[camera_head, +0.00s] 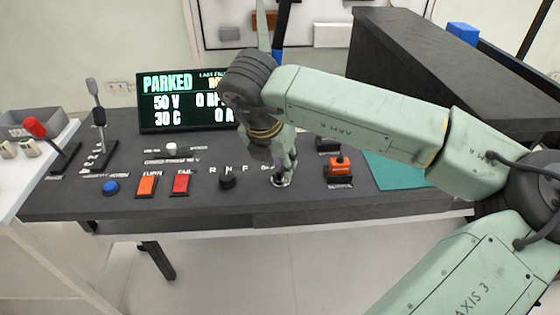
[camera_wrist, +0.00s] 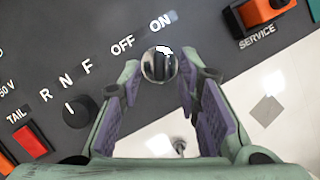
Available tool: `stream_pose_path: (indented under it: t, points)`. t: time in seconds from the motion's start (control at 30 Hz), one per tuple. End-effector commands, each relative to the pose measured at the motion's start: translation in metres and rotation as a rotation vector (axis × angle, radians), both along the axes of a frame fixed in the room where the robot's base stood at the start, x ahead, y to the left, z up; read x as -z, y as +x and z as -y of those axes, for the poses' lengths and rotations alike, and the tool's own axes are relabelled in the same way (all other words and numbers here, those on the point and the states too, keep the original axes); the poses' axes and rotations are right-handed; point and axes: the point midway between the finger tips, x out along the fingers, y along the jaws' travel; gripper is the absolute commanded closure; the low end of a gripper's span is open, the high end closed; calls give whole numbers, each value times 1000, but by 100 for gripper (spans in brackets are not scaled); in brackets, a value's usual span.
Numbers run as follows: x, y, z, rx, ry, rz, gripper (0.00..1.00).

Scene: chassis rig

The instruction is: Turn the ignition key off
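The ignition key (camera_wrist: 158,66) shows in the wrist view as a dark grip in a round silver lock on the dark panel. The words OFF and ON are printed just above it, with OFF to the left and ON to the right. The dark grip stands roughly upright in the picture; I cannot tell for sure which word it points to. My gripper (camera_wrist: 158,80) is open, with one finger on each side of the lock and a gap visible on both sides. In the head view my gripper (camera_head: 281,170) points down over the silver lock (camera_head: 281,182) and partly hides it.
A black R-N-F selector knob (camera_head: 228,179) stands just left of the lock. An orange service switch (camera_head: 340,167) is to the right. Red TAIL (camera_head: 181,184) and orange TURN (camera_head: 146,187) switches lie further left. A screen (camera_head: 185,101) at the back reads PARKED.

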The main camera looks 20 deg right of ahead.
Motion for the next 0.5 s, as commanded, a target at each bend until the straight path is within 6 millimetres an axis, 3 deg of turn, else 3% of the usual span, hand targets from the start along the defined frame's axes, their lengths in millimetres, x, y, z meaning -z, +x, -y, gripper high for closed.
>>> stream_pose_path:
  t: [0.2,0.5]
  points:
    - [18,6,5,-2,2,0,69]
    - [21,6,6,-2,0,2,69]
